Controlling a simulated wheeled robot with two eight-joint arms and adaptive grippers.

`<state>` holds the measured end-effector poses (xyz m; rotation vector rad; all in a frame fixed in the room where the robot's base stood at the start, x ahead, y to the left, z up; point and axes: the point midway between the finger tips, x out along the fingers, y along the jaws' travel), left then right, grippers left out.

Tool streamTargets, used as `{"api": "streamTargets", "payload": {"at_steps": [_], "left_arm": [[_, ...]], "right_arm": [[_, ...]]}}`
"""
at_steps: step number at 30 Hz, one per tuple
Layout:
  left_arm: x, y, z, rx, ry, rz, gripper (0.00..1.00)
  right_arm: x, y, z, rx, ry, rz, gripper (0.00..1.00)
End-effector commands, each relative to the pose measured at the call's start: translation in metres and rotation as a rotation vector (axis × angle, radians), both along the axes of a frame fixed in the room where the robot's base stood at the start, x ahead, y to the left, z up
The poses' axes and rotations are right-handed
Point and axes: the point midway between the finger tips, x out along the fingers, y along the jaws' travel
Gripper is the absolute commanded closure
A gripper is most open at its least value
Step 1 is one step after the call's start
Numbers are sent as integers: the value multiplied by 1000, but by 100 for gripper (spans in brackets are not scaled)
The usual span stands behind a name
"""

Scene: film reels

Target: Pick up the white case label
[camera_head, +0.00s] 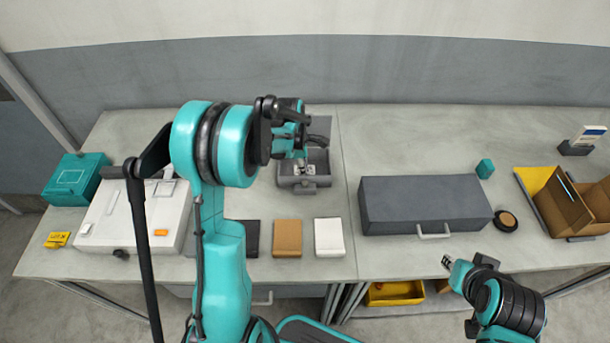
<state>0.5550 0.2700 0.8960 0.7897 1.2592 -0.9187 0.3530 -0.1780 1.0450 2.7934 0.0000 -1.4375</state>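A white flat rectangular piece (329,237), which looks like the white case label, lies near the front edge of the table, right of a tan one (287,238) and a black one (252,238). My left gripper (303,164) is over the small grey tray (298,188), behind and a little left of the white piece and apart from it. Its fingers are small and partly hidden by my arm, so their opening is unclear. My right gripper (448,262) is low at the right, by the table's front edge, away from the white piece; its fingers are too small to judge.
A long grey case (424,201) with a handle stands right of the white piece. A white box (128,218) and a teal box (74,182) are at the left. A cardboard box (571,203) and a dark round reel (506,221) are at the right. A yellow bin (396,293) sits below.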

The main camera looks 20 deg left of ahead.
Motion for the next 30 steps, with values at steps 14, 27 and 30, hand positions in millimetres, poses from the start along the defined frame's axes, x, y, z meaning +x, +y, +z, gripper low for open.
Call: {"api": "streamTargets", "payload": {"at_steps": [14, 27, 30], "left_arm": [[0, 0, -2, 0, 0, 0, 100], [0, 0, 22, 0, 0, 0, 100], [0, 0, 40, 0, 0, 0, 100]], "right_arm": [[0, 0, 0, 0, 0, 0, 74], [0, 0, 10, 0, 0, 0, 74], [0, 0, 17, 0, 0, 0, 74]]}}
